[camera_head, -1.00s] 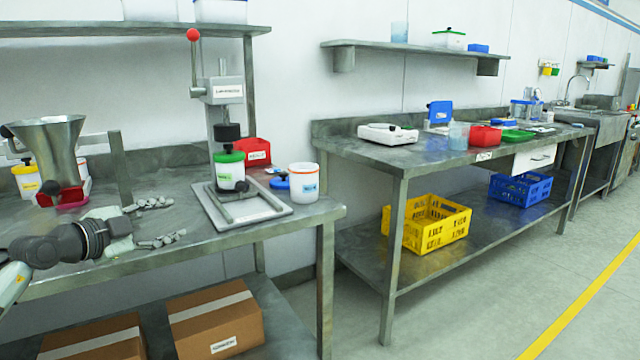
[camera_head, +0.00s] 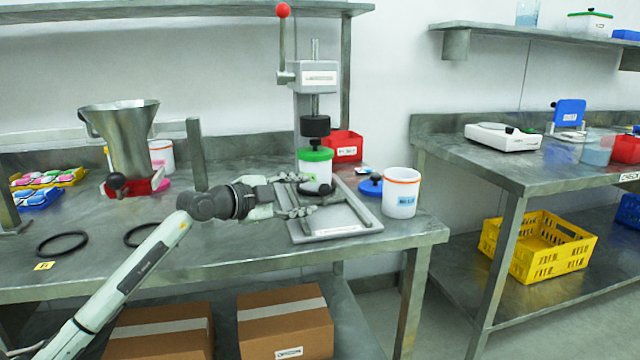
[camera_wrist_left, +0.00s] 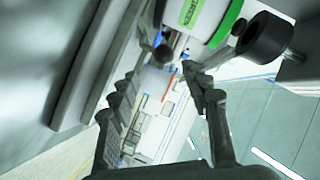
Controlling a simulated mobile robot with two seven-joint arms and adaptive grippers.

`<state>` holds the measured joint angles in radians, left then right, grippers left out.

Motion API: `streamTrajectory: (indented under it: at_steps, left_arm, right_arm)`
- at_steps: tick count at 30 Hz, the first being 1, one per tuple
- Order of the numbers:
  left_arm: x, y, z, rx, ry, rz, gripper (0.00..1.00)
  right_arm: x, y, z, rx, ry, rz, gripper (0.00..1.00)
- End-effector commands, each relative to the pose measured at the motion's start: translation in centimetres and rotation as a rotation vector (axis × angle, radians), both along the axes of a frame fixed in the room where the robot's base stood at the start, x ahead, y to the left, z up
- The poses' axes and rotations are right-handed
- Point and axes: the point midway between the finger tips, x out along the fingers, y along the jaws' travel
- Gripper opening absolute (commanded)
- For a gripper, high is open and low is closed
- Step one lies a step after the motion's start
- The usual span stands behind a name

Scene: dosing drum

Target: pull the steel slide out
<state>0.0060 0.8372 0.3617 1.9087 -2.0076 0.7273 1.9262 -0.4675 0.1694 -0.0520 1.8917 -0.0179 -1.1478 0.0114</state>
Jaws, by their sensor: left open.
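My left gripper (camera_head: 306,194) is open beside the bench press, one finger above the other, with its fingertips near the foot of the jar. A dark round knob (camera_head: 325,189) with a grey piece shows at the jar's foot, close to the fingertips. In the left wrist view a dark knob (camera_wrist_left: 162,53) sits near the gap between the open fingers (camera_wrist_left: 160,75); I cannot tell whether they touch it. No separate steel slide is clear to me. The white jar with a green lid (camera_head: 315,160) stands under the black press head (camera_head: 315,126). My right gripper is not in view.
The steel hopper (camera_head: 125,135) on a red base with a black knob (camera_head: 117,180) stands left. A white tub (camera_head: 401,195), blue lid (camera_head: 370,186) and red bin (camera_head: 345,147) are right of the jar. Black rings (camera_head: 62,243) lie on the bench.

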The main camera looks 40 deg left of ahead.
Motion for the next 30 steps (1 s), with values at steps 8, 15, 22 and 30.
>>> streamTrajectory:
  at_steps: [8, 15, 22, 30]
  left_arm:
    - [0.9, -0.1, -0.1, -0.002, 0.0, 0.0, 0.47]
    - [4.5, -0.8, -0.8, -0.001, -0.001, 0.0, 0.47]
    - [7.1, -1.2, -1.5, -0.001, -0.001, 0.001, 0.47]
    - [7.5, -1.4, -1.7, 0.0, 0.0, 0.0, 0.47]
  right_arm:
    - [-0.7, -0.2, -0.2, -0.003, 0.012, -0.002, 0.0]
    - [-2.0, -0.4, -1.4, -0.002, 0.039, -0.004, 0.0]
    - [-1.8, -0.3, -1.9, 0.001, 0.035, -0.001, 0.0]
    - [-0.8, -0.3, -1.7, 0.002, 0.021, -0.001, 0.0]
